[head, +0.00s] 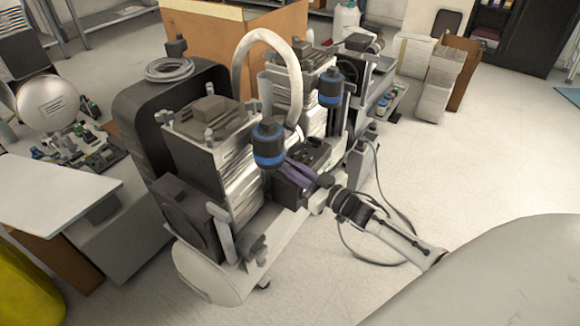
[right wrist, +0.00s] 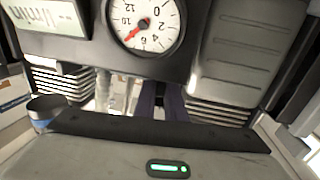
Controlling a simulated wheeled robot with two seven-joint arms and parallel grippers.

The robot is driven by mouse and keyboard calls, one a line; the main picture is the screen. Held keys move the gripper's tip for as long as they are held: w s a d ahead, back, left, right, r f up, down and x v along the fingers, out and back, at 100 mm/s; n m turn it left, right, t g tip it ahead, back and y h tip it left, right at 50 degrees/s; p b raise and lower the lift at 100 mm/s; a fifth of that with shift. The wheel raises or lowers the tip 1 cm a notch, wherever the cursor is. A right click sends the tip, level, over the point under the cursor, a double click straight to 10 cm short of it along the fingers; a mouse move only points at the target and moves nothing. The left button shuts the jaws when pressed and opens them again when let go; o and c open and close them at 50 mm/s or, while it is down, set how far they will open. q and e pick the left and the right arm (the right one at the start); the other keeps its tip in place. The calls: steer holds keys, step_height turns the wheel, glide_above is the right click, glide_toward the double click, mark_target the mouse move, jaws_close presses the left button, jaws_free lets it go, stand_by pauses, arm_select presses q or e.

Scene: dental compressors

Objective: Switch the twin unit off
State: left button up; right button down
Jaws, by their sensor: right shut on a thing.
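The twin unit (head: 225,165) is a large compressor assembly with dark ribbed blocks, blue-banded black canisters and a pale curved hose. My right gripper (head: 290,164) reaches in from the right, at the dark control box (head: 291,190) on the unit's near side. Its purple fingers also show in the right wrist view (right wrist: 163,92), close together just below a round pressure gauge (right wrist: 146,22). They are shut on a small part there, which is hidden. The gauge's red needle stands off zero. My left gripper is in neither view.
A dark cable (head: 382,185) loops beside the unit near my right arm. A white bench (head: 50,190) and small equipment stand at the left. A cardboard box (head: 235,35) stands behind. The floor (head: 480,150) at the right is clear.

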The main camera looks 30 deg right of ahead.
steer(key=shift+n+y, duration=0.5)
steer(key=shift+y, duration=0.3)
arm_select(q)
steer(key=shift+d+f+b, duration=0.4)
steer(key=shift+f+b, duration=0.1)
steer(key=shift+b, duration=0.1)
arm_select(e)
steer(key=shift+n+g+y, duration=0.6)
steer(key=shift+y, duration=0.3)
steer(key=c, duration=1.8)
jaws_free()
